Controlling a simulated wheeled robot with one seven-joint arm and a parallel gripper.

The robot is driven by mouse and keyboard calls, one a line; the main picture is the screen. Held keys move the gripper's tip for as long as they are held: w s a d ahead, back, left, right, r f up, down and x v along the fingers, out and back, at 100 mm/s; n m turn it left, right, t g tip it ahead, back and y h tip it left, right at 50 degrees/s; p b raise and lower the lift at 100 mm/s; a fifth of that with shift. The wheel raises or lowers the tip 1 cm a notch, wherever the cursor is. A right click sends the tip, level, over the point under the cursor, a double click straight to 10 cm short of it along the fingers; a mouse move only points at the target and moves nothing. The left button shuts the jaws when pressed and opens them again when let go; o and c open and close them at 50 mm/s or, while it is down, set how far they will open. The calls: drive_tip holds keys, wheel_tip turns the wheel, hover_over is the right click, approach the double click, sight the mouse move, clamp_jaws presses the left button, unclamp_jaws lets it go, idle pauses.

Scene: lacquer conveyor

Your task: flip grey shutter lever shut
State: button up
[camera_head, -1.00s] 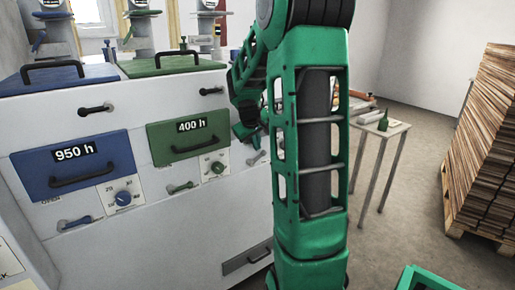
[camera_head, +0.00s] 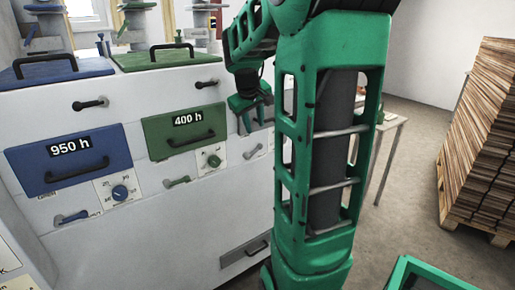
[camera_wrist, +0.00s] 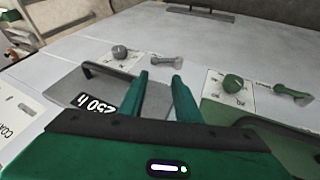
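The grey shutter lever (camera_wrist: 166,61) sticks out from the white front of the machine, beside a grey knob (camera_wrist: 119,52) in the wrist view. It also shows in the head view (camera_head: 253,151), left of the column of my arm. A grey drawer front labelled 250 h (camera_wrist: 120,93) lies under my fingers in the wrist view. My gripper (camera_wrist: 161,80) is open and empty, with a gap between its two green fingers. The fingertips appear just short of the lever in the picture; I cannot tell the distance. In the head view my gripper (camera_head: 248,118) is right of the green drawer.
The green lever (camera_wrist: 293,94) and green knob (camera_wrist: 233,83) are close by on the right in the wrist view. The blue drawer (camera_head: 70,160) and green drawer (camera_head: 186,130) have protruding black handles. A stack of boards (camera_head: 486,130) stands at the right.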

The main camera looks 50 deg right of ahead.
wheel_tip(320, 180, down, 25)
drive_tip(key=s+d+m+t+y, duration=0.25)
drive_tip(key=t+y, duration=0.25)
drive_tip(key=y, duration=0.4)
drive_tip(key=s+d+r+m+t+h, duration=0.1)
drive_tip(key=s+d+r+m+t, duration=0.15)
drive_tip(key=r+t, duration=0.25)
drive_tip(key=s+d+r+m+t, duration=0.2)
drive_tip(key=s+d+r+t, duration=0.1)
drive_tip(key=d+r+t, duration=0.15)
drive_tip(key=w, duration=0.3)
drive_tip(key=w+a, duration=0.1)
drive_tip(key=w, duration=0.3)
drive_tip(key=w+a, duration=0.1)
drive_tip(key=w, duration=0.2)
drive_tip(key=shift+w, duration=0.25)
drive_tip(key=shift+c, duration=0.6)
drive_tip(key=shift+d, duration=0.1)
clamp_jaws()
